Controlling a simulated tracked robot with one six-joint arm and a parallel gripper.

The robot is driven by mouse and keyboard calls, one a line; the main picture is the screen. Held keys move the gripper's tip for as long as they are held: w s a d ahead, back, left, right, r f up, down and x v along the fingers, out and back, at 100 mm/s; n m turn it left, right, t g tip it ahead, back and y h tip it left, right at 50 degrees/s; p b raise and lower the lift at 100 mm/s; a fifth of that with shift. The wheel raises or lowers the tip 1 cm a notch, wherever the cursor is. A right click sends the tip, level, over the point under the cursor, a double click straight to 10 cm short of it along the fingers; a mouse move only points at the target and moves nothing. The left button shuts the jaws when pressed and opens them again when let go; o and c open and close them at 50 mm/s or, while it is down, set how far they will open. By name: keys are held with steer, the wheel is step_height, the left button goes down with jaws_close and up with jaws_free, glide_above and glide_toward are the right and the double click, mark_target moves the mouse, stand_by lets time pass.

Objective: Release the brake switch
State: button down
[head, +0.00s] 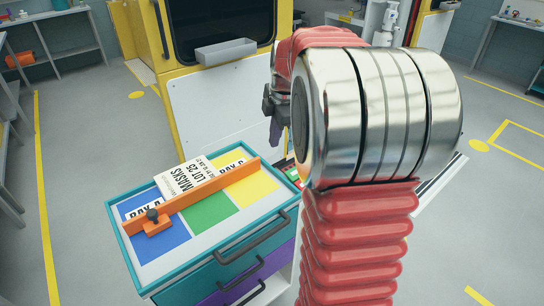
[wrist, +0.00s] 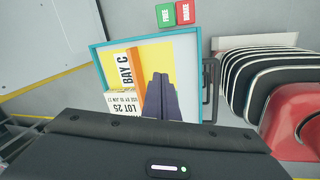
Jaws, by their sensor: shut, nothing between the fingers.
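The brake switch shows at the top of the wrist view as two small pads side by side. The left one is a green pad (wrist: 166,15) marked FREE, and the right one is a red pad (wrist: 185,12) marked BRAKE. They sit just beyond the teal edge of the cart top. In the head view the brake switch (head: 294,174) is partly hidden behind my arm. I cannot tell which pad is pressed. My gripper (wrist: 160,76) is shut and empty, over the yellow part of the cart top and apart from the switch. Its dark fingers (head: 276,138) hang above the cart's far side in the head view.
The teal cart (head: 165,282) has blue, green and yellow bays on top. An orange bar (head: 200,196) crosses it, with a white masks box (head: 188,178) beside the bar. Drawer handles project from its side. A yellow-framed cabinet (head: 205,105) stands behind. Grey floor is open at left.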

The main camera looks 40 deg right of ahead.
mark_target(287, 172)
steer(key=w+d+f+n, duration=0.1)
steer(key=d+f+n, duration=0.2)
steer(key=d, duration=0.6)
steer(key=shift+w+f+n, duration=0.15)
steer(key=shift+f+n, duration=0.15)
steer(key=shift+f, duration=0.5)
steer(key=shift+f, duration=0.1)
steer(key=x, duration=1.4)
steer(key=shift+s+a, duration=0.2)
